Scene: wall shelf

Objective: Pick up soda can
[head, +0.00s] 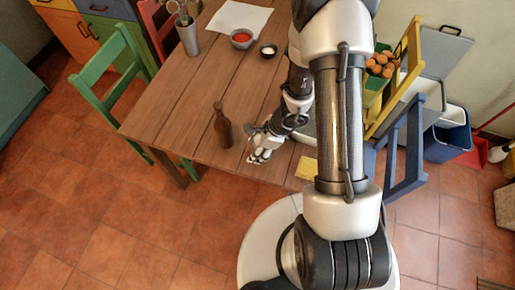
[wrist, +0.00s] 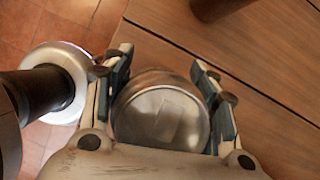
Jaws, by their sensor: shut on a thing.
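The soda can (wrist: 160,118) shows in the wrist view as a round silver metal end between my two fingers. My gripper (wrist: 162,66) is shut on it, one finger on each side. In the head view, my gripper (head: 262,152) is at the front edge of the wooden table, just right of a brown bottle. The can cannot be made out clearly there, as my gripper and arm cover that spot. I cannot tell whether the can touches the table.
The brown bottle (head: 222,126) stands upright close to my gripper. A yellow sponge (head: 306,168) lies at the table's front edge. The table's left middle is clear.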

